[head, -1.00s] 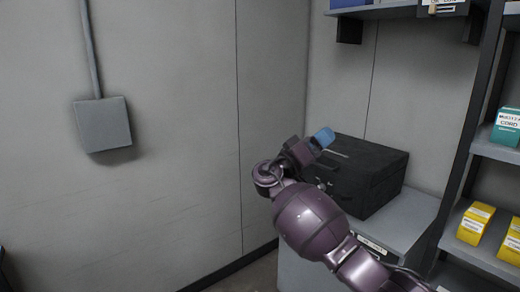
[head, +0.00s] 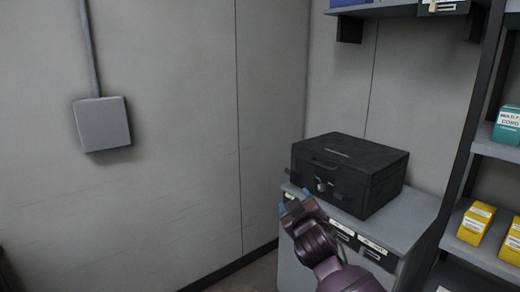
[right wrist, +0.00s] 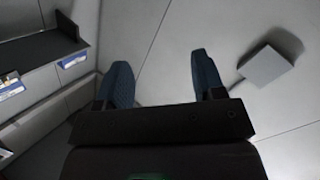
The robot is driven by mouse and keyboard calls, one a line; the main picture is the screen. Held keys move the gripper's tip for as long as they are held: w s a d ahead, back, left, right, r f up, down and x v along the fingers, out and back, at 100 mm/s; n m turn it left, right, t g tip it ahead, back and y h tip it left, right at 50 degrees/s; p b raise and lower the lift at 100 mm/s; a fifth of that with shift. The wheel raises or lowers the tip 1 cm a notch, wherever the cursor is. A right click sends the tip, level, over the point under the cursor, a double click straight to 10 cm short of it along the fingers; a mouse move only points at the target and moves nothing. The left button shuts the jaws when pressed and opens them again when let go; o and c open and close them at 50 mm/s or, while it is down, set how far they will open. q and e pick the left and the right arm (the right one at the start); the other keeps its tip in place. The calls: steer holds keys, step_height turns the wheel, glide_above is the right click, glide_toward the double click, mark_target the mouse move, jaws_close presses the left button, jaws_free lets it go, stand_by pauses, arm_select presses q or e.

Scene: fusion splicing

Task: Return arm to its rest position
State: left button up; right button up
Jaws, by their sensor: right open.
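My right gripper (head: 290,202) shows in the head view at the lower middle, in front of the grey drawer cabinet. Its blue fingertips point up and to the left. In the right wrist view the two dark blue fingers (right wrist: 160,85) are spread apart with nothing between them. Behind them are bare wall and a grey wall box (right wrist: 266,66). The purple right arm (head: 345,275) comes in from the bottom edge. My left gripper is not in either view.
A closed black case (head: 365,175) with a front latch sits on the grey cabinet (head: 405,228) beyond the gripper. A shelf rack with yellow boxes (head: 474,222) and a teal box (head: 508,125) stands at the right.

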steer(key=s+d+f+m+g, duration=0.2)
steer(key=s+d+f, duration=0.4)
steer(key=s+f, duration=0.4)
steer(key=s+d+f+m+g+h, duration=0.1)
steer(key=s+d+f+m+g, duration=0.1)
steer(key=s+d+f, duration=0.4)
steer(key=s+d+f+m+g, duration=0.2)
steer(key=s+d+f, duration=0.3)
steer(key=s+f, duration=1.1)
steer(key=s, duration=0.8)
steer(key=shift+s+d+m+g+h+b, duration=0.3)
steer(key=shift+d+g+h+b, duration=0.1)
steer(key=shift+f, duration=0.1)
steer(key=shift+c, duration=0.4)
